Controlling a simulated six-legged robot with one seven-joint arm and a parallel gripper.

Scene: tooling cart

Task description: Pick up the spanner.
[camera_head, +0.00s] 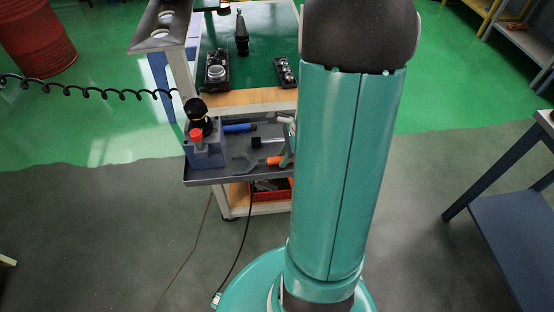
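A grey, flat, forked shape (243,162) lies in the grey tray (215,177) on the front of the tooling cart. It looks like the spanner, but it is small and close in colour to the tray, so I cannot be sure. My own teal arm stands upright right of centre and hides the right part of the cart. My gripper does not show in this view, so its place relative to the spanner cannot be seen.
The tray also holds a blue-grey block with black and red knobs (205,150), a blue-handled tool (239,128) and an orange-handled tool (276,160). A green cart top (262,45) lies behind. A coiled black cable (90,90) hangs left. A blue-grey table (510,215) stands right.

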